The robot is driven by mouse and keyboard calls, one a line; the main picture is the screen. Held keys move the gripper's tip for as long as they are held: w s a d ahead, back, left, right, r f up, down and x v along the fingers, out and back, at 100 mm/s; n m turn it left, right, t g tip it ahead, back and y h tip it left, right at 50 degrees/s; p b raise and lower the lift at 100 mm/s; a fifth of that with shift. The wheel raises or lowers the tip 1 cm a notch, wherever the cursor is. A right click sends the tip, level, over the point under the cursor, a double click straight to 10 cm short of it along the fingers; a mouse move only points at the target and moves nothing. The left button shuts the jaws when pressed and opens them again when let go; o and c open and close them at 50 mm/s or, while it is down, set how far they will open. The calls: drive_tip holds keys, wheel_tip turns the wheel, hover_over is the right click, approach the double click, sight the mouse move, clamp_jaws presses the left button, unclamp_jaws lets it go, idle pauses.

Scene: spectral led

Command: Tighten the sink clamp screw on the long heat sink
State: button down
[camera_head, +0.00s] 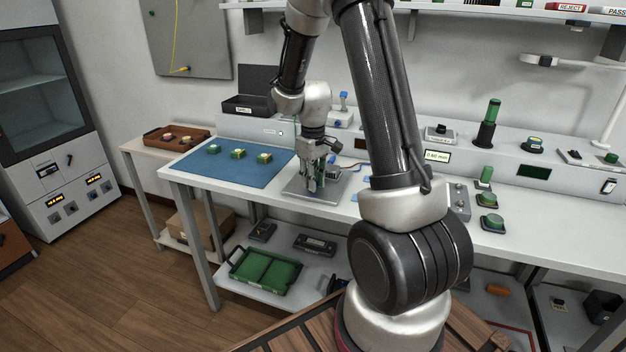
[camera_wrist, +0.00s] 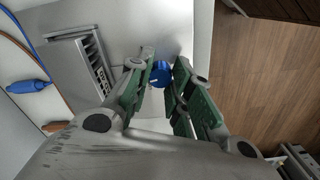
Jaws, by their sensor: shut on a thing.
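In the wrist view my gripper (camera_wrist: 163,80) has its two green-padded fingers on either side of a round blue knob (camera_wrist: 160,68), which appears to be the clamp screw's head; the fingers are shut on it. A grey finned heat sink (camera_wrist: 72,68) lies to the left of the fingers, on a light grey surface. In the head view my gripper (camera_head: 313,178) points down over a grey plate (camera_head: 296,191) on the bench. The knob and heat sink cannot be made out there behind the gripper.
A blue mat (camera_head: 228,172) with several small green-and-yellow parts lies left of the plate. A blue connector (camera_wrist: 28,86) and an orange cable (camera_wrist: 22,112) lie left in the wrist view. The bench (camera_head: 520,249) carries green-topped buttons to the right.

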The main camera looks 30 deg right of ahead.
drive_tip(key=m, duration=0.6)
drive_tip(key=shift+m, duration=0.3)
drive_tip(key=m, duration=0.5)
drive_tip(key=shift+w+m, duration=0.1)
drive_tip(key=shift+m, duration=0.3)
drive_tip(key=c, duration=1.3)
unclamp_jaws()
drive_tip(key=shift+o, duration=0.2)
wheel_tip(320, 180, up, 12)
